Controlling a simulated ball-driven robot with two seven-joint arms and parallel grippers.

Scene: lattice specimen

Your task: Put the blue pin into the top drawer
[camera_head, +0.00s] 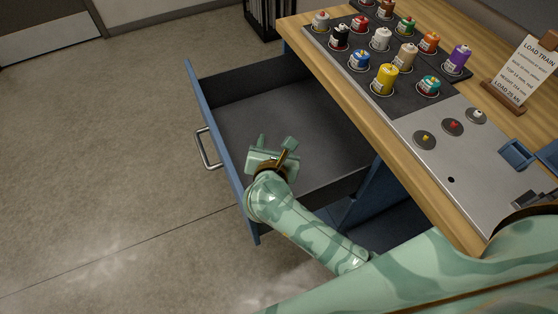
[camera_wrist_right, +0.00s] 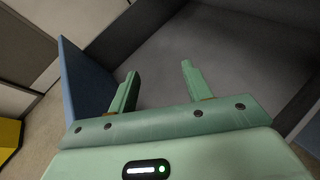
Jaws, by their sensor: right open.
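The top drawer (camera_head: 290,120) of the blue cabinet is pulled open, and its visible grey floor is bare. My right gripper (camera_head: 275,143) is over the drawer, near its front panel, with its fingers apart. In the right wrist view the same gripper (camera_wrist_right: 157,83) has nothing between its fingers, and the drawer floor (camera_wrist_right: 215,55) lies beyond. I cannot single out a blue pin for sure. A blue-topped cylinder (camera_head: 359,60) stands in the dark rack on the bench. My gripper and arm hide part of the drawer. My left gripper is not in view.
The rack (camera_head: 400,95) holds several coloured cylinders. The metal plate (camera_head: 475,190) beside it has discs with yellow, red and white knobs and one dark hole (camera_head: 451,180). A sign (camera_head: 523,70) stands on the wooden bench. The floor left of the drawer handle (camera_head: 206,150) is clear.

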